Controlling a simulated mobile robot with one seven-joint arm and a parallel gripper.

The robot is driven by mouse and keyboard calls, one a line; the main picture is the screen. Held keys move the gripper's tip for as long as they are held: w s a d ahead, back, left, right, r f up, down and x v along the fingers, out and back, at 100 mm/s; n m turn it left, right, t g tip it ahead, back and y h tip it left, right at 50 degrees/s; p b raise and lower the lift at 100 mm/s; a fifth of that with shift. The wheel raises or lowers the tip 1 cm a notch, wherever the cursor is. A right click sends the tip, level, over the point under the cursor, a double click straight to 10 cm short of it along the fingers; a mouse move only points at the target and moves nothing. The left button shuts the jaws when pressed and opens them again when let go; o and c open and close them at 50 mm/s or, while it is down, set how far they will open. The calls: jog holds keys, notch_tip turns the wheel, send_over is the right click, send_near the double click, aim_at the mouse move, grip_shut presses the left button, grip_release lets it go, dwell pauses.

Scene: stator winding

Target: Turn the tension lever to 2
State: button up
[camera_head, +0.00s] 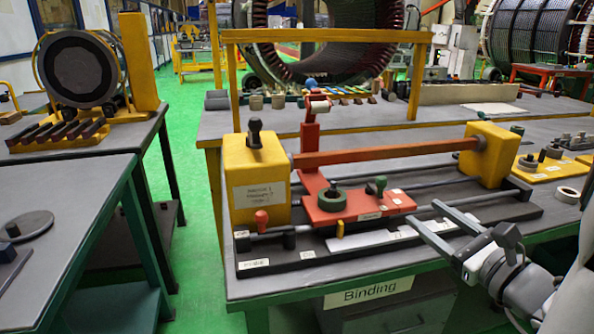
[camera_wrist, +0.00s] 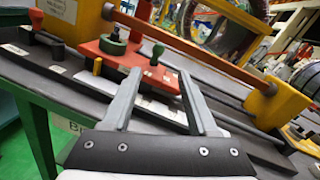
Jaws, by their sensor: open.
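The binding fixture shows several knobs and levers; their labels are too small to read surely, so I cannot tell which is the tension lever. A black knob (camera_head: 254,132) stands on the left yellow block (camera_head: 252,180), which has a printed label. A green-knobbed lever (camera_head: 377,186) stands on the red carriage (camera_head: 340,208); in the wrist view the green knob (camera_wrist: 158,51) is just beyond my fingertips. A red-knobbed lever (camera_head: 262,219) is at the front left. My gripper (camera_head: 431,213) is open and empty, right of the carriage; its fingers also show in the wrist view (camera_wrist: 159,74).
A red bar (camera_head: 385,153) spans from the left block to the right yellow block (camera_head: 488,154). Guide rails run along the black base (camera_head: 290,262). A yellow frame (camera_head: 325,37) rises behind. A roll of tape (camera_head: 567,195) lies at the right.

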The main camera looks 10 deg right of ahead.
aim_at(371, 187)
jog(key=w+a, duration=0.1)
jog(key=w, duration=0.4)
jog(key=w+a, duration=0.1)
jog(key=w, duration=0.5)
jog(key=w+a, duration=0.1)
jog(key=w, duration=0.5)
jog(key=shift+a, duration=0.3)
jog(key=shift+c, duration=0.2)
grip_shut()
